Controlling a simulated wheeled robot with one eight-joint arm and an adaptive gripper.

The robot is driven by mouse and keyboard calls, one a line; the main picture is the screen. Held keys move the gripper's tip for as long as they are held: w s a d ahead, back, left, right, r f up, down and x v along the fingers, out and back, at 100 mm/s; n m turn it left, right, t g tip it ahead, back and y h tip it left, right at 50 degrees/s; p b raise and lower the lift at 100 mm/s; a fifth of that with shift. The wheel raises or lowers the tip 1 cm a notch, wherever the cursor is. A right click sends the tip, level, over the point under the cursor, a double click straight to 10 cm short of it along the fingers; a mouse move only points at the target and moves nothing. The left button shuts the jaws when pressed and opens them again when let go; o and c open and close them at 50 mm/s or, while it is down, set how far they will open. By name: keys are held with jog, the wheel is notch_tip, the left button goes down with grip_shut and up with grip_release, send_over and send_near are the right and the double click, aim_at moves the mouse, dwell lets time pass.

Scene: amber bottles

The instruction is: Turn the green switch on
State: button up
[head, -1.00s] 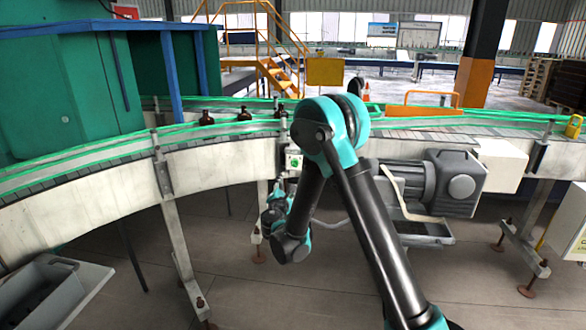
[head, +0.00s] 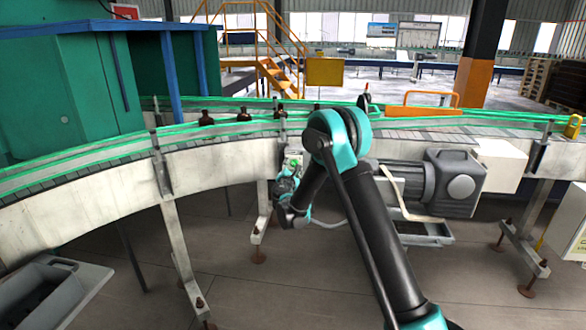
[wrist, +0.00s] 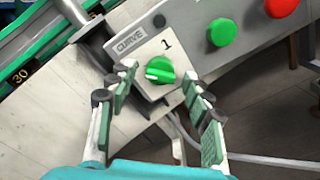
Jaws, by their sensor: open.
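The green switch (wrist: 160,70) is a rotary knob on a white plate marked "CURVE" and "1", in the middle of the wrist view. In the head view its control box (head: 295,158) is on the conveyor's side, partly hidden by my arm. My gripper (wrist: 158,92) is open, with one finger to the left and one to the right of the knob and just short of it. No contact with the knob shows. In the head view my gripper is small, and its fingers are hard to make out near the box.
A green button (wrist: 221,32) and a red button (wrist: 281,6) sit right of the switch on the same box. A grey motor (head: 452,183) hangs to the right. Brown bottles (head: 243,114) stand on the conveyor (head: 225,160) above. A cable runs below the box.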

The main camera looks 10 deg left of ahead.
jog(key=shift+c, duration=0.5)
grip_shut()
